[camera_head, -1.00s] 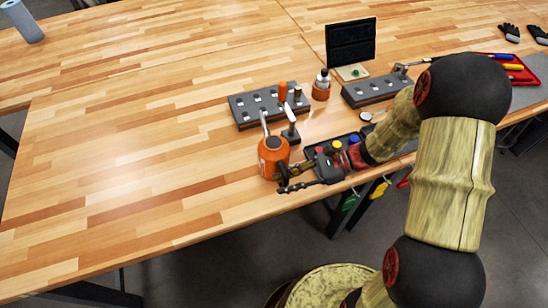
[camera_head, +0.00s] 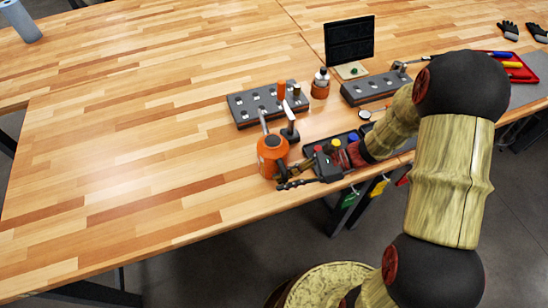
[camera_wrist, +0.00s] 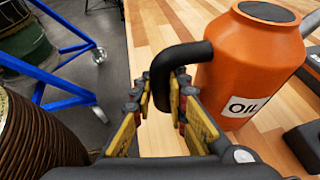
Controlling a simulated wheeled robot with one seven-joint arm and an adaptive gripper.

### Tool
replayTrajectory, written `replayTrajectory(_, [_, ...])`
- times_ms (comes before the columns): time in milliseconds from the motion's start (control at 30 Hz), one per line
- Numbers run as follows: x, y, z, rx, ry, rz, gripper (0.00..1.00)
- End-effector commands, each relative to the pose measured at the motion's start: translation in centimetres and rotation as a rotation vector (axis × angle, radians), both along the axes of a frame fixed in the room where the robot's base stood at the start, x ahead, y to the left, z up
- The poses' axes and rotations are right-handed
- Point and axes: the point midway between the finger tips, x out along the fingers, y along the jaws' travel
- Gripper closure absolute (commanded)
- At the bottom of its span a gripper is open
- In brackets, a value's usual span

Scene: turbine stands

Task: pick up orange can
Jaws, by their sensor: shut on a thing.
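The orange can (camera_head: 272,157) stands upright near the front edge of the wooden table, with a spout pointing up. In the wrist view the orange can (camera_wrist: 248,65) is at the right, with a white "OIL" label. Its curved black handle (camera_wrist: 182,54) reaches down between my finger pads. My gripper (camera_wrist: 162,85) is shut on this handle, and in the head view my gripper (camera_head: 285,178) is at the can's right front side. The can looks to be on the table; its base is partly hidden.
A grey block with holes (camera_head: 258,108) lies behind the can. A small orange-and-white bottle (camera_head: 320,86) and a dark screen (camera_head: 350,41) stand farther back. A dark tray with coloured caps (camera_head: 335,146) is beside my gripper.

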Motion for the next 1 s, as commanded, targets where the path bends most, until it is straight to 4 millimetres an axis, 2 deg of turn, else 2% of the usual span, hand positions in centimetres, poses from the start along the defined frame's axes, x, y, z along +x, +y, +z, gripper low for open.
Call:
replayTrajectory(267, [0.0,0.0,0.5,0.000,-0.001,0.000,1.00])
replayTrajectory(367, [0.0,0.0,1.4,-0.001,-0.001,-0.001,1.00])
replayTrajectory(500, [0.0,0.0,3.5,-0.002,-0.004,0.001,1.00])
replayTrajectory(567, [-0.8,-0.3,4.5,-0.001,-0.003,-0.002,1.00])
replayTrajectory(800, [-5.0,-1.6,9.8,-0.002,-0.004,-0.003,1.00])
replayTrajectory(1000, [-9.5,-2.9,11.5,0.000,-0.002,-0.005,1.00])
